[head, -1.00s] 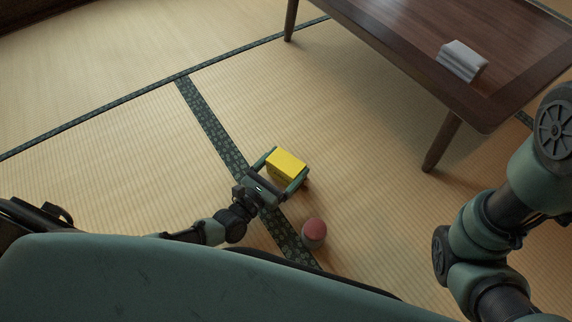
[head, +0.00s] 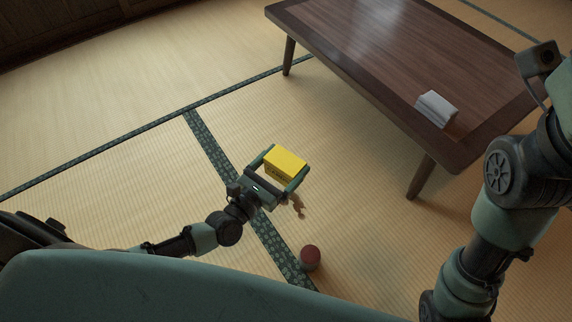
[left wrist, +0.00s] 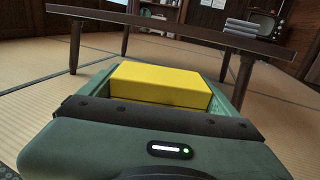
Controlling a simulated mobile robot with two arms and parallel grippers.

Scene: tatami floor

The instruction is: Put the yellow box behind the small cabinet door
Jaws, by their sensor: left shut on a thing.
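The yellow box (head: 284,163) is between the two fingers of my left gripper (head: 281,167), which is shut on it. The box seems to be held above the tatami floor. In the left wrist view the yellow box (left wrist: 160,86) fills the space between the fingers. My right arm shows at the right edge of the head view, but its gripper is out of view. No small cabinet door can be made out for certain.
A low dark wooden table (head: 340,52) stands ahead to the right, with a grey-white stack (head: 437,109) on it. A small red-topped round container (head: 310,257) stands on the floor near me. A small brown object (head: 297,206) lies beside the gripper. Floor at left is clear.

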